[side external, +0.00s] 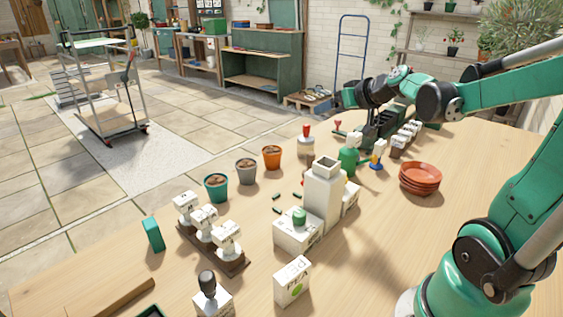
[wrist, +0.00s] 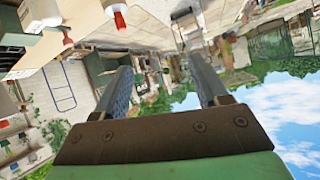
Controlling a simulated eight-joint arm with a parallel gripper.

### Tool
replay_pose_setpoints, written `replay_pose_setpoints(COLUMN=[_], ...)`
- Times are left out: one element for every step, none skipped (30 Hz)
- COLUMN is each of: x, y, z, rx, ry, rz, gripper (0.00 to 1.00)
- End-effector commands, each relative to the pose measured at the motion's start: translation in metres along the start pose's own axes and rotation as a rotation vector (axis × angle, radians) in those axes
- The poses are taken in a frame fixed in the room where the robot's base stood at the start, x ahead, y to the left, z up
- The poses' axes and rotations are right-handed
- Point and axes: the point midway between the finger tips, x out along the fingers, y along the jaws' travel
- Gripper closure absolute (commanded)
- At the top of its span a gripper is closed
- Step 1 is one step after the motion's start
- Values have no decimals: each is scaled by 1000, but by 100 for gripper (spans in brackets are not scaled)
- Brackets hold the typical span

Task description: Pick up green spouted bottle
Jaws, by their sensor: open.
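The green spouted bottle (side external: 348,161) stands upright on the wooden table in the side external view, behind the tall white container and left of the saucers. I cannot make it out in the wrist view. My gripper (wrist: 157,80) is open in the wrist view, with two dark fingers apart and nothing between them. In the side external view the end of my arm is above the table, up and right of the bottle, apart from it. My fingertips are hard to make out there.
A yellow-and-blue item (side external: 377,155) stands close right of the bottle, and stacked terracotta saucers (side external: 420,180) lie further right. A tall white container (side external: 322,200) stands in front. A red-topped item (side external: 307,134) and several pots, including an orange one (side external: 271,158), are to the left.

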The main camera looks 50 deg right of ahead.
Motion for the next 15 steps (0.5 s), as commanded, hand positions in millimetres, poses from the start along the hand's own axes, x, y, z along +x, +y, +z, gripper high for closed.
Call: replay_pose_setpoints(x=[1, 1, 0, -1, -3, -6, -6, -1, 4, 7, 9, 14, 18, 20, 24], y=[25, 38, 55, 68, 81, 99, 107, 103, 102, 102, 103, 104, 105, 106, 107], z=[-3, -5, -6, -7, -7, -7, -5, 1, 7, 12, 17, 24, 29, 34, 41], rx=[24, 33, 43, 51, 59, 68, 71, 66, 64, 64, 64, 64, 64, 64, 64], ry=[43, 69, 101, 126, 150, 181, 197, 191, 189, 188, 188, 188, 187, 187, 187], rz=[39, 59, 86, 107, 130, 161, 175, 164, 161, 160, 160, 159, 159, 159, 159], gripper=[33, 33, 33, 33, 33, 33, 33, 33, 33, 33, 33, 33, 33, 33, 33])
